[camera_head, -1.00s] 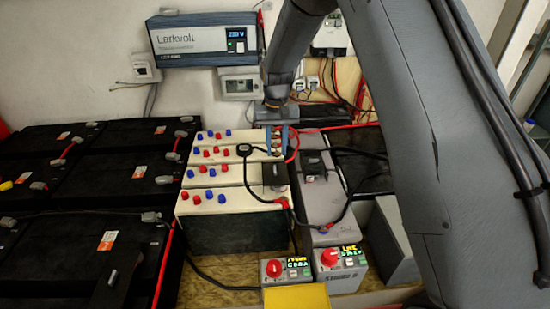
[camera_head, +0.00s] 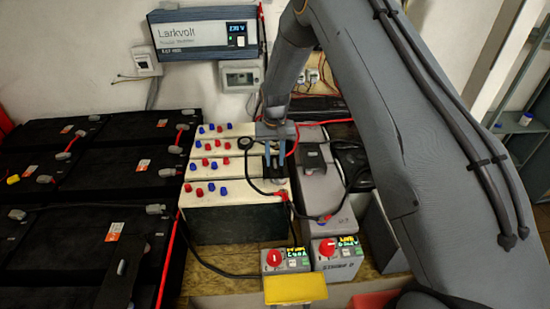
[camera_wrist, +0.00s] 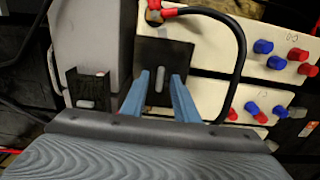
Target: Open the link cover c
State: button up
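My gripper (camera_head: 276,156) is over the row of white-topped batteries (camera_head: 235,190), near their right edge. In the wrist view its two blue-grey fingers (camera_wrist: 160,82) are apart. A black link cover (camera_wrist: 165,55) with a grey upright piece in its middle lies at the fingertips, between or just beyond them; I cannot tell if they touch it. In the head view the fingers partly hide this cover. A second black cover (camera_wrist: 90,92) sits to its left on the grey battery, also seen in the head view (camera_head: 312,160). I cannot read which cover is c.
A black cable (camera_wrist: 240,60) with a red end loops beside the cover. Red and blue terminal caps (camera_head: 212,190) stand on the batteries. Two small boxes with red knobs (camera_head: 273,258) and a yellow block (camera_head: 295,289) are in front. Dark batteries (camera_head: 80,170) fill the left.

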grip_shut()
dwell(1.4)
